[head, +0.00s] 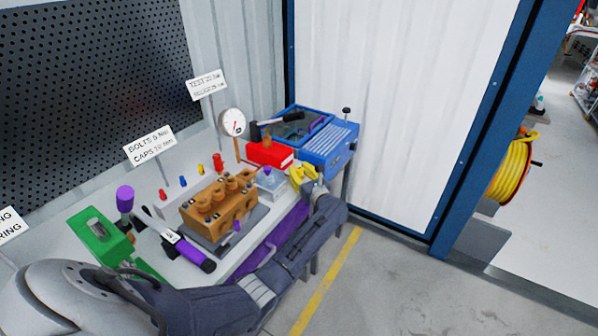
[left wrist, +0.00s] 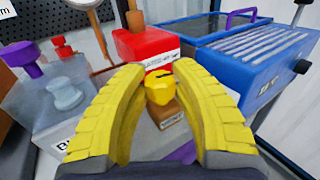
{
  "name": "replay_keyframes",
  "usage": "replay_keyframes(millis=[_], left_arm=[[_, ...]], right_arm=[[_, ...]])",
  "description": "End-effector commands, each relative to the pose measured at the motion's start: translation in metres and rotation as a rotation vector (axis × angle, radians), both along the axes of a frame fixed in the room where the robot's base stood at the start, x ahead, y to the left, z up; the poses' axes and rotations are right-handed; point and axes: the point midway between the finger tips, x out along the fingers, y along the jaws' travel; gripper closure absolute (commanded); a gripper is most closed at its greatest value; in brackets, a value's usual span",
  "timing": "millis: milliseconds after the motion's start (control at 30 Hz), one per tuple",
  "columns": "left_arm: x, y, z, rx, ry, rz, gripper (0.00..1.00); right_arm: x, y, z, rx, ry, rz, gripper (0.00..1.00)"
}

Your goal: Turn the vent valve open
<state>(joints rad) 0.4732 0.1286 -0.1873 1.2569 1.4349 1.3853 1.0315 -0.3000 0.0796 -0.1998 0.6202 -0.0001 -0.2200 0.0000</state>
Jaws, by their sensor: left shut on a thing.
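A yellow knob, which looks like the vent valve (left wrist: 159,87), sits on a small brown block (left wrist: 173,120) with a pale label in the left wrist view. A dark mark runs across its top. My left gripper (left wrist: 158,77) has thick yellow ribbed fingers, shut on the knob with one fingertip on each side. In the head view the left gripper (head: 303,174) is at the right end of the bench, and its fingers hide most of the knob. My right gripper is in neither view.
A red box (head: 268,153) and a blue case (head: 330,143) stand behind the gripper. A gauge (head: 232,122) rises behind. Open floor lies right of the bench.

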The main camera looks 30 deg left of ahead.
Motion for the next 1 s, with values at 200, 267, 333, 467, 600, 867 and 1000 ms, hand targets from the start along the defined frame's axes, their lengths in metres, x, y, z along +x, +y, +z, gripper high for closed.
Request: replay_keyframes(millis=[200,267,333,467,600,867,1000], left_arm=[[0.0013,0.0003,0.0005,-0.003,-0.001,0.056,1.0],[0.002,-0.0005,0.0006,-0.005,-0.001,0.097,1.0],[0.0021,-0.0001,0.0005,-0.005,-0.001,0.146,1.0],[0.0004,0.0021,0.0004,0.0,-0.001,0.194,1.0],[0.0005,0.0022,0.0007,0.0,-0.001,0.192,1.0],[0.0003,0.0026,0.0009,0.001,-0.002,0.192,1.0],[0.0002,0.0029,0.0009,0.001,-0.002,0.192,1.0]], right_arm=[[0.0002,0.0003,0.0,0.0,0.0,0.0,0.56],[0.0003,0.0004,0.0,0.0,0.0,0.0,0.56],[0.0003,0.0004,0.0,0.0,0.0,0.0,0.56],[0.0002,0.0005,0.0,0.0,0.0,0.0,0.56],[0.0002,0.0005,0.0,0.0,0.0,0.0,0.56],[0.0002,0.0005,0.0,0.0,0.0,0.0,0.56],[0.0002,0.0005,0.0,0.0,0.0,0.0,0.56]])
